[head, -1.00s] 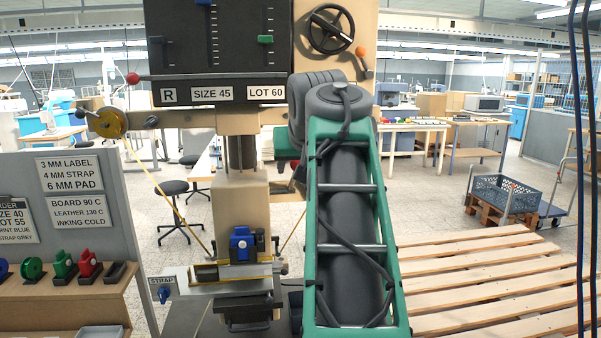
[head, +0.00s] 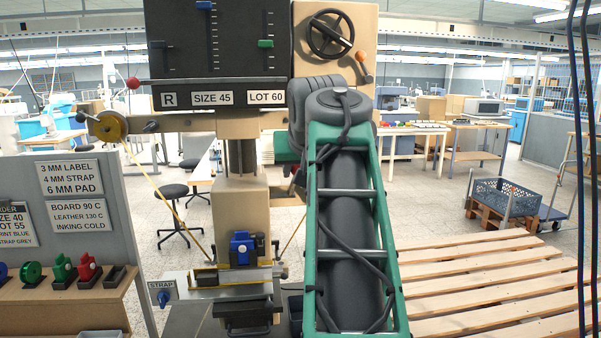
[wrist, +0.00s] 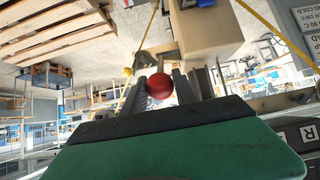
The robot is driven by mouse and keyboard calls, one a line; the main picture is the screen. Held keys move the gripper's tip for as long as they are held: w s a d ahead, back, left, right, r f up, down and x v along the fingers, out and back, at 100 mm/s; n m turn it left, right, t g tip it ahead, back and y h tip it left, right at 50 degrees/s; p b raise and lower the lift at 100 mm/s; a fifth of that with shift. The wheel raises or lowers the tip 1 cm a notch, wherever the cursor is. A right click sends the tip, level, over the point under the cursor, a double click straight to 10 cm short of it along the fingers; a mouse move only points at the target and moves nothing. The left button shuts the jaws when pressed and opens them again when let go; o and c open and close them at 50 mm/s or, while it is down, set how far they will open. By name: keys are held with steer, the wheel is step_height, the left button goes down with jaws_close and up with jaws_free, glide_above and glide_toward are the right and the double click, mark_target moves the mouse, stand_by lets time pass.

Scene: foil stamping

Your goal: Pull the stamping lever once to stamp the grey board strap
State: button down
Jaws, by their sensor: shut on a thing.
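In the wrist view, my gripper (wrist: 161,85) has its two grey fingers closed on a red ball knob (wrist: 160,87), which I take to be the stamping lever's. The stamping press head (head: 218,45) carries plates reading R, SIZE 45 and LOT 60. A sign reading STRAP (head: 161,284) is at the bed's left. I cannot clearly make out the grey board strap there.
Another red ball (head: 133,83) sticks out left of the press head, above a gold foil roll (head: 108,126). A grey sign panel (head: 85,190) and a shelf (head: 65,300) of coloured pieces stand at the left. A wooden pallet surface (head: 480,285) fills the lower right.

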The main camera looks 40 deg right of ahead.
steer(key=shift+f, duration=0.1)
steer(key=f+b, duration=0.1)
steer(key=s+a+f+b, duration=0.1)
steer(key=f+b, duration=0.1)
steer(key=shift+s, duration=0.2)
steer(key=f+b, duration=0.1)
steer(key=f, duration=0.1)
steer(key=s+f+b, duration=0.1)
steer(key=shift+a+b, duration=0.35)
